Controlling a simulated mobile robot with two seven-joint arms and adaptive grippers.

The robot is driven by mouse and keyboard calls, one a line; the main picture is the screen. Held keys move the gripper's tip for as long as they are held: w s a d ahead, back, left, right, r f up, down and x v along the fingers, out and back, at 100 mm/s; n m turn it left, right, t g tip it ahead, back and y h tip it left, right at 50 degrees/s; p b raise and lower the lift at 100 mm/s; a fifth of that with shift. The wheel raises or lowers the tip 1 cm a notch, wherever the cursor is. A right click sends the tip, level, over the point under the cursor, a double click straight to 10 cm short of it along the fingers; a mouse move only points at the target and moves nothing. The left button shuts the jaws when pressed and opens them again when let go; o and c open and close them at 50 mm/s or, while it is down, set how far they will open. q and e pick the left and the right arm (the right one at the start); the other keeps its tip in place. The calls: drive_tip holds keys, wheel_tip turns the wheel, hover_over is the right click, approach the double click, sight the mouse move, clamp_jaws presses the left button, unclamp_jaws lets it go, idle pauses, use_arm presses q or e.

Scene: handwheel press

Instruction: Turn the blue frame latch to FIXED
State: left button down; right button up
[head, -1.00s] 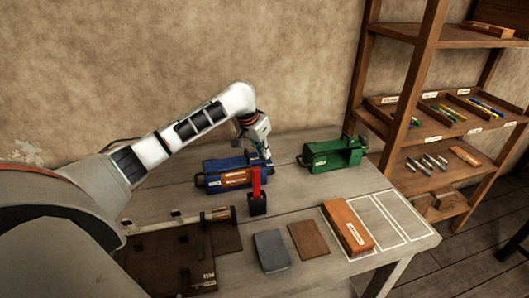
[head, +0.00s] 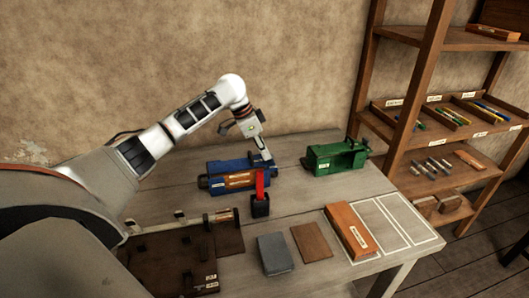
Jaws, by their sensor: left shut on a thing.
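The blue frame (head: 226,182) lies on the table below my left arm, with an orange-brown block (head: 238,180) with a pale label in it. My left gripper (head: 266,158) is at the right end of the blue frame, shut on a small part there, which I take to be its latch. The fingers mostly hide the latch, and I cannot read its position or any FIXED mark. My right gripper is not in view.
A green frame (head: 336,160) stands to the right. Grey and brown pads (head: 275,254), an orange block (head: 350,232) and a dark tray (head: 170,264) lie nearer.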

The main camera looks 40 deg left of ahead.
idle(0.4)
use_arm(q)
drive_tip(key=c, duration=2.1)
unclamp_jaws()
drive_tip(key=shift+c, duration=0.2)
drive_tip(key=shift+r, duration=0.1)
drive_tip(key=v, duration=1.2)
